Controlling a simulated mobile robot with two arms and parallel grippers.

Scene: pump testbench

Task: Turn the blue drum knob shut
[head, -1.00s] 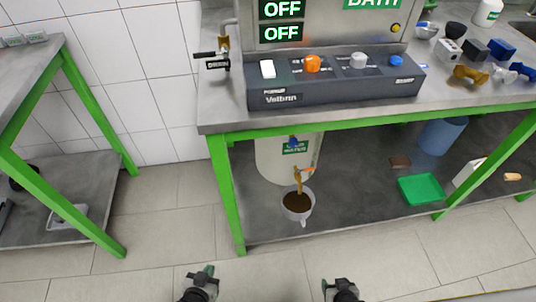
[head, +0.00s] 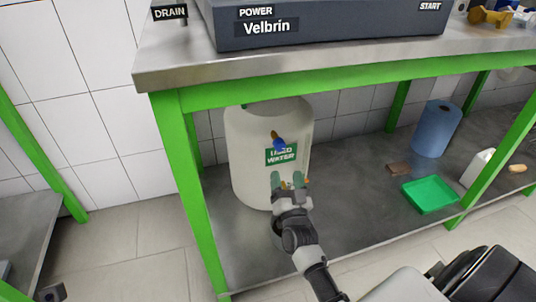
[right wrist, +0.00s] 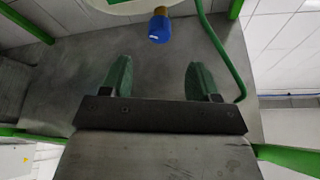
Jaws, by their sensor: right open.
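The white drum (head: 245,150) with a green "USED WATER" label stands on the lower shelf under the bench. Its blue knob (head: 279,143) sits on a brass fitting at the drum's front, just above the label. My right gripper (head: 287,180) is open and empty, in front of the drum and below the knob. It hides most of the drum's lower tap. In the right wrist view the knob (right wrist: 160,28) shows beyond the open fingers (right wrist: 157,77), not between them. A dark part at the bottom left, seemingly my left gripper (head: 52,292), is barely in view; its jaws are unclear.
The bench's green front rail (head: 330,75) runs above the drum, with a green leg (head: 190,190) to its left. A green tray (head: 430,194), a blue roll (head: 437,128) and a brown block (head: 399,169) lie to the right on the shelf (head: 350,210).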

